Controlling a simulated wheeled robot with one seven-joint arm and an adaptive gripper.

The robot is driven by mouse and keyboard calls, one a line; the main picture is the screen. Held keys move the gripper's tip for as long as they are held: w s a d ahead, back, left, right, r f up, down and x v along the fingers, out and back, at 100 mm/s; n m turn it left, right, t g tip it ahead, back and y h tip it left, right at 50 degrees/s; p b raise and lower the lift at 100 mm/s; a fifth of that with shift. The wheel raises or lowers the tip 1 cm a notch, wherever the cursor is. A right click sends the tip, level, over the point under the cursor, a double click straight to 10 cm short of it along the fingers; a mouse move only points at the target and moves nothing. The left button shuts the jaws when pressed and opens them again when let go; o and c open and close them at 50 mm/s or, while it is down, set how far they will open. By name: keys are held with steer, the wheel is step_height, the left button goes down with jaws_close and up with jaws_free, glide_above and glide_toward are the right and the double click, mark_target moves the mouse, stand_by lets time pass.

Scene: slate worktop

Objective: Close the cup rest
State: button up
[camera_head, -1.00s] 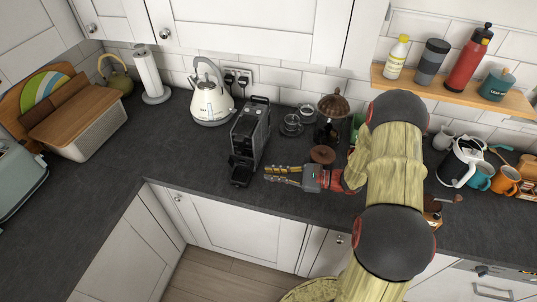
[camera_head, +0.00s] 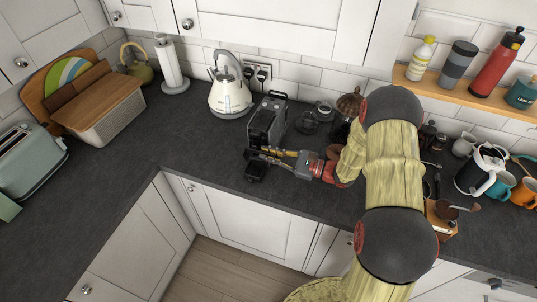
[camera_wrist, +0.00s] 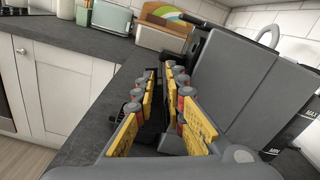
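The coffee machine (camera_head: 267,124) is a narrow dark grey and black box standing upright on the worktop. Its cup rest (camera_head: 256,174) is a small black tray that juts out low at the front, folded down. My gripper (camera_head: 253,157) is at the machine's front, with its fingers across and just above the cup rest, partly hiding it. In the wrist view, the fingers (camera_wrist: 161,78) with yellow pads are apart, and the grey machine side (camera_wrist: 235,80) is close on the right. Dark parts show between the fingers; I cannot tell whether anything touches.
A cream kettle (camera_head: 230,97) stands left of the machine. A glass cup (camera_head: 307,123) and a coffee grinder (camera_head: 348,104) stand to its right. The worktop (camera_head: 185,135) to the left is clear. Its front edge runs close below my gripper.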

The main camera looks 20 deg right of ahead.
jaws_close()
steer(key=shift+f, duration=0.1)
stand_by(0.8)
steer(key=s+f+n+b, duration=0.1)
steer(key=n+b, duration=0.1)
steer(key=s+a+f+n+b, duration=0.1)
steer(key=n+b, duration=0.1)
steer(key=s+a+n+b, duration=0.1)
steer(key=b, duration=0.2)
steer(key=shift+f+n, duration=0.4)
steer(key=f+n+b, duration=0.1)
steer(key=b, duration=0.1)
steer(key=s+a+f+n+b, duration=0.1)
steer(key=n+b, duration=0.1)
steer(key=b, duration=0.1)
steer(key=shift+f, duration=0.1)
steer(key=n+b, duration=0.1)
steer(key=f+n+b, duration=0.1)
steer(key=b, duration=0.1)
steer(key=f+n+b, duration=0.1)
steer(key=shift+s+a+n, duration=0.15)
steer(key=shift+s+n, duration=0.1)
steer(key=shift+n, duration=0.05)
steer(key=shift+b, duration=0.35)
